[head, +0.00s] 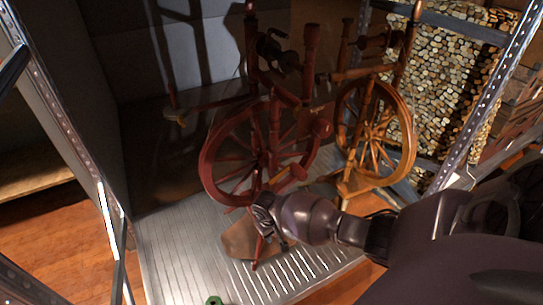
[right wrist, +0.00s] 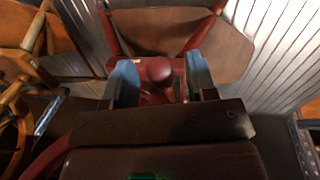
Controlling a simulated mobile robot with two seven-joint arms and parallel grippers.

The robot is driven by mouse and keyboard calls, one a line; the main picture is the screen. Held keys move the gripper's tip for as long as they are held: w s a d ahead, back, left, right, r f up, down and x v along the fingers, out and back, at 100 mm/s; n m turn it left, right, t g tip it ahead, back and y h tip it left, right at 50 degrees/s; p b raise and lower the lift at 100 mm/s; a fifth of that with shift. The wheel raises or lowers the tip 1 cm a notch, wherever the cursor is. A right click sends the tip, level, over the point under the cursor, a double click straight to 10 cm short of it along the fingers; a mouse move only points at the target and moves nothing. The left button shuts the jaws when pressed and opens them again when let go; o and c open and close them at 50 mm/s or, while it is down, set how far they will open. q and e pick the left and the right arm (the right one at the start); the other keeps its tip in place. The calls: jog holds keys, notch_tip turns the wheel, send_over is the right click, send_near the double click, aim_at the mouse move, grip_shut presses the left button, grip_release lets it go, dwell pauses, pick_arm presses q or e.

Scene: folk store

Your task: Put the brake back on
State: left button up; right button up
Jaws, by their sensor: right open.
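A dark red spinning wheel (head: 210,165) stands on a ribbed metal shelf, with a lighter orange-brown spinning wheel (head: 408,135) to its right. My right gripper (head: 264,222) is low at the front of the red one, by its wooden treadle board (head: 238,238). In the right wrist view my right gripper (right wrist: 161,78) is open. Its two bluish fingers stand on either side of a rounded dark red knob (right wrist: 158,70); I cannot tell whether they touch it. The board (right wrist: 165,30) lies beyond the knob. I cannot pick out which part is the brake. My left gripper is not in view.
The ribbed metal shelf (head: 175,250) has bare room at the front left. Perforated metal posts (head: 75,135) (head: 490,95) stand at both sides. Stacked cut logs (head: 455,75) fill the back right. A small green thing (head: 213,300) shows at the bottom edge.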

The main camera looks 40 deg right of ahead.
jog(key=shift+d+f, duration=0.1)
jog(key=shift+f, duration=0.4)
grip_shut()
